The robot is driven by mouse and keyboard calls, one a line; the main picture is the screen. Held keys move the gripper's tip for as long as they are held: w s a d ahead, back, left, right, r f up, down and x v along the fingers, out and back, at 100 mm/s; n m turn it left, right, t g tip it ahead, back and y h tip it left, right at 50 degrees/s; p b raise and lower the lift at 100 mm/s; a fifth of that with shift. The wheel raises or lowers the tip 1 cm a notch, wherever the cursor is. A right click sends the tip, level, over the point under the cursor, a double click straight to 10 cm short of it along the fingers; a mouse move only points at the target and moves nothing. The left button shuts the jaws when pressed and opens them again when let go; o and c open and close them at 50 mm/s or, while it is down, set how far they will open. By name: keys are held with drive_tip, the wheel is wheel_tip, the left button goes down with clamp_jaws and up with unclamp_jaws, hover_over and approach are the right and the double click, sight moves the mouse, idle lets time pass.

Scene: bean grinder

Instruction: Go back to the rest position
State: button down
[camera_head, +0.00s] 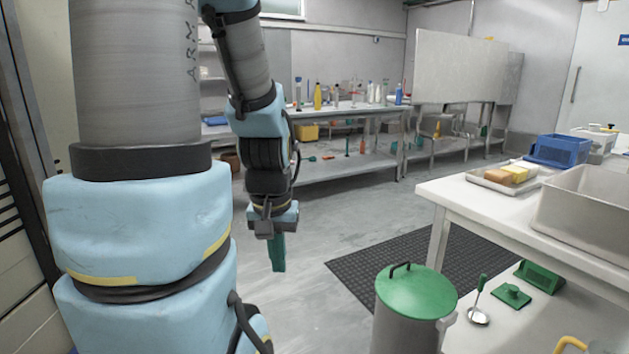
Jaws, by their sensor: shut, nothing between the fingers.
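My arm rises at the left of the head view and folds down from the top. My gripper (278,252) hangs at its end, pointing down over open floor, left of the green-lidded bin. Its green fingers are together with nothing between them. It touches nothing that I can see. No bean grinder can be made out.
A grey bin with a green lid (415,288) stands at the front right. A white table (450,196) on the right bears a tray of sponges, a blue crate (570,151) and a grey tub (585,205).

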wheel_tip(320, 180, up, 13)
drive_tip(key=p, duration=1.2)
drive_tip(key=shift+w+r, duration=0.15)
drive_tip(key=shift+r, duration=0.05)
